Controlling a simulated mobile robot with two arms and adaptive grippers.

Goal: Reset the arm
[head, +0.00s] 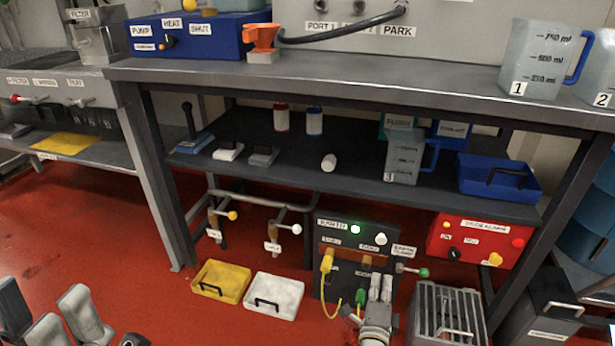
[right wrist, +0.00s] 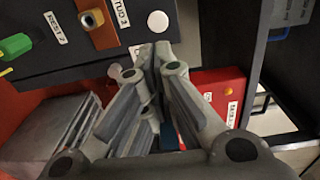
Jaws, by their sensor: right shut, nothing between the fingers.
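My right gripper (head: 381,288) is in front of the dark control panel (head: 330,290) under the bench. Its fingers are together and empty, and they also meet in the right wrist view (right wrist: 160,62). The panel carries a lit green lamp (head: 355,229), a white button (head: 380,239), a yellow plug (head: 327,260) with a cable, a green plug (head: 360,297) and a green-knobbed lever (head: 423,273). The gripper hides part of its lower right. My left gripper (head: 45,308) is partly in view at the lower left, fingers apart, with nothing visible between them.
A red box (head: 480,241) stands right of the panel, with a grey ribbed box (head: 445,315) before it. A yellow tray (head: 221,282) and a white tray (head: 274,296) lie left. The dark shelf (head: 270,180) overhangs the panel. Red floor is clear at left.

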